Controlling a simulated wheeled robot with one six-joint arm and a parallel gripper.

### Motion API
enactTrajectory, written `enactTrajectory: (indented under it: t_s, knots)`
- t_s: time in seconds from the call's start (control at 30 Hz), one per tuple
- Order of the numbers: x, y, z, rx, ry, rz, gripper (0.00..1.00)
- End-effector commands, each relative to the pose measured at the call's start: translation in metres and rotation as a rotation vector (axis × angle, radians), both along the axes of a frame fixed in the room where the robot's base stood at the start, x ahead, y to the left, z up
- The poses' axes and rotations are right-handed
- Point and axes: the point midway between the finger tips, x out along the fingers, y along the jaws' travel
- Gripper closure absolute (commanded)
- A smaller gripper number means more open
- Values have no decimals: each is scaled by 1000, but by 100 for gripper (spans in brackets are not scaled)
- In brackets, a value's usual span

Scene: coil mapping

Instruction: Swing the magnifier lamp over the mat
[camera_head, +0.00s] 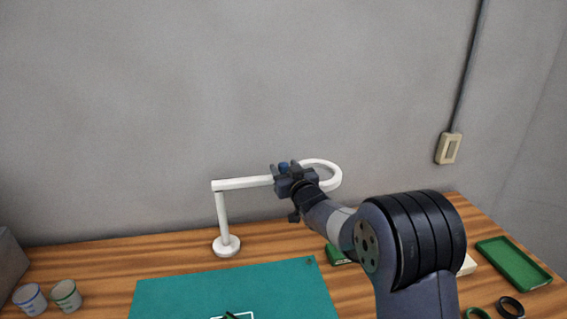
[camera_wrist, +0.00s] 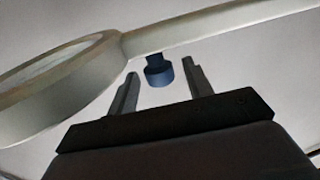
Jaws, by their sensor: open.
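The white magnifier lamp (camera_head: 222,212) stands on a round base behind the teal mat (camera_head: 180,295). Its arm runs right from the post, and its ring head (camera_head: 334,178) is beyond the mat's right back corner. A blue knob (camera_head: 284,165) sits on the arm near the ring. In the wrist view the blue knob (camera_wrist: 159,72) shows between the fingertips of my gripper (camera_wrist: 162,75), which is open; I cannot tell whether either finger touches it. In the head view my gripper (camera_head: 284,170) overlaps the arm beside the ring.
Two cups (camera_head: 67,295) and a grey box (camera_head: 10,262) are at the left. A green tray (camera_head: 513,263), a black ring (camera_head: 510,307) and a green ring (camera_head: 475,314) are at the right. A small dark item (camera_head: 231,316) lies on the mat, near a white outline. A grey wall is behind.

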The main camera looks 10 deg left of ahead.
Motion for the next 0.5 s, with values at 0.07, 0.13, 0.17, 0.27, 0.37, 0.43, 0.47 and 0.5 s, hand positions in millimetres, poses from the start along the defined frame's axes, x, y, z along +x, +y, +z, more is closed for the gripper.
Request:
enactTrajectory:
  t_s: [0.07, 0.13, 0.17, 0.27, 0.37, 0.43, 0.47, 0.5]
  knots:
    - [6, 5, 1, -1, 1, 0, 52]
    - [9, 7, 1, 0, 0, 0, 52]
    - [10, 8, 1, 0, 0, 0, 52]
    - [12, 9, 0, 0, 0, 1, 52]
    - [13, 9, -1, 0, 0, 0, 52]
    - [13, 9, -1, 0, 0, 0, 52]
    - [13, 9, -1, 0, 0, 0, 52]
    - [13, 9, -1, 0, 0, 0, 52]
